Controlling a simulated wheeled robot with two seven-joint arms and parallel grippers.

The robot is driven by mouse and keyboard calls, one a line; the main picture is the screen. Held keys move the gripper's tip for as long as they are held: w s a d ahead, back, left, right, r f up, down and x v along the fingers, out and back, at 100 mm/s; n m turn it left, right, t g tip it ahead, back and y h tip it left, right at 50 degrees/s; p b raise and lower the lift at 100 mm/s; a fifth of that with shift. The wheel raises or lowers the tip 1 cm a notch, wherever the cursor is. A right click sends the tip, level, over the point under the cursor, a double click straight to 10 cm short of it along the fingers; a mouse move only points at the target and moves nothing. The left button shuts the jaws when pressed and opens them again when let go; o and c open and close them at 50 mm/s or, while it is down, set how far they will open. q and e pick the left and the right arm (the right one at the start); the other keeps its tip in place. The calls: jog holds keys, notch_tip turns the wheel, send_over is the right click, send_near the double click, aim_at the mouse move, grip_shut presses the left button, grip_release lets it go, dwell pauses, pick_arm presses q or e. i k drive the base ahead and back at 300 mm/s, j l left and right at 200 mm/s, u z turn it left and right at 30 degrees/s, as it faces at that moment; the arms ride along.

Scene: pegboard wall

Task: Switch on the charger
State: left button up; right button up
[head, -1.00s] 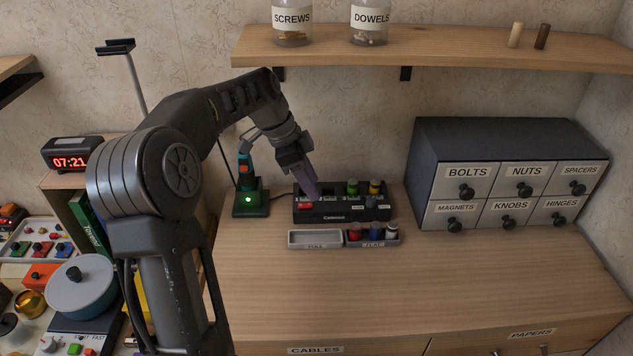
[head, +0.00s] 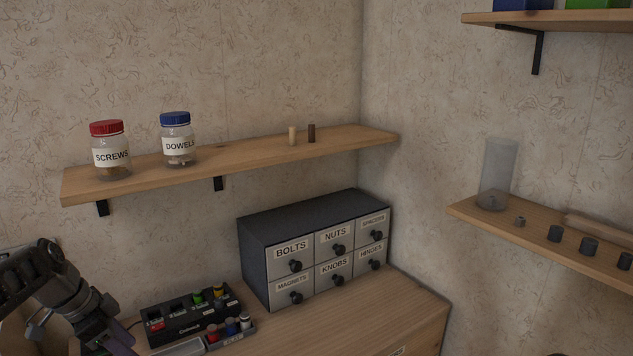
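The charger (head: 208,312) is a black box with a row of bays on the work surface at the lower left. Green and yellow cells stand in its right-hand bays; the left-hand bays look empty. A red switch (head: 157,326) is on its left front; I cannot tell its position. My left gripper (head: 122,346) is at the bottom left edge, left of and in front of the charger, apparently apart from it. Its fingertips are partly cut off, so its opening is unclear. My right gripper is not in view.
A grey tray (head: 246,323) with red, blue and white cells lies in front of the charger. A labelled drawer cabinet (head: 318,258) stands to the right. A shelf (head: 240,158) with jars hangs above; another shelf (head: 545,237) is on the right wall.

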aim_at(161, 324)
jog(key=k, duration=1.05)
